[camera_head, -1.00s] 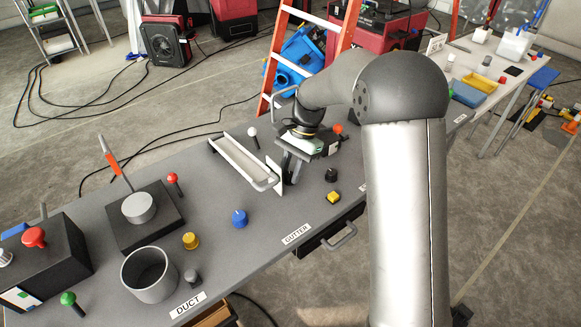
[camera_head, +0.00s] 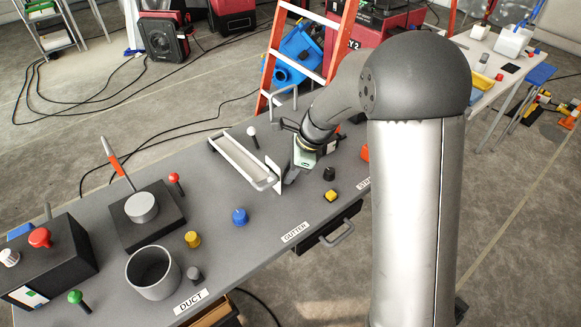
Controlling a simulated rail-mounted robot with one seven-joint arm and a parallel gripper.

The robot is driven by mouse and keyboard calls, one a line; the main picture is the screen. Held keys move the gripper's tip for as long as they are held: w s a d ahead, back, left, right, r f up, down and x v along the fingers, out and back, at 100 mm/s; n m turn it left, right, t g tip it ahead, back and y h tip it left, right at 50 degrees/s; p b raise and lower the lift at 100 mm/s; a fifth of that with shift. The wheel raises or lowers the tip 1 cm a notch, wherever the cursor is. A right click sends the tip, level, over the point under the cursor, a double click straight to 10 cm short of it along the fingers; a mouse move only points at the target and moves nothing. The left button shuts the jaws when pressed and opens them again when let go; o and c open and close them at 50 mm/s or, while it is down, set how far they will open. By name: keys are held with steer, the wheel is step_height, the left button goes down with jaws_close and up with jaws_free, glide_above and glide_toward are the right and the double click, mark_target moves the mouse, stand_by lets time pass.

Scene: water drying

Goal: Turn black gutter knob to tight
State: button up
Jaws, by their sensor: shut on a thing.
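The white gutter (camera_head: 239,160) lies lengthwise on the grey workbench, with an upright white plate (camera_head: 274,174) at its near right end. My gripper (camera_head: 290,176) reaches down at a slant just right of this plate. Its dark fingers are shut, seemingly on the black gutter knob at that end. The knob is hidden by the fingers, so its angle cannot be told. A separate black knob (camera_head: 329,174) stands on the bench right of my gripper, apart from it. The label GUTTER (camera_head: 295,232) is on the front edge.
A yellow knob (camera_head: 331,196) and a blue knob (camera_head: 239,217) stand toward the front. A grey cylinder (camera_head: 152,272) is farther left. An orange ladder (camera_head: 300,62) stands behind the bench.

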steer(key=shift+r+m+t, duration=0.1)
steer(key=shift+m+t, duration=0.2)
steer(key=shift+m, duration=0.3)
steer(key=o, duration=1)
steer(key=v, duration=1.7)
steer(key=shift+r, duration=0.2)
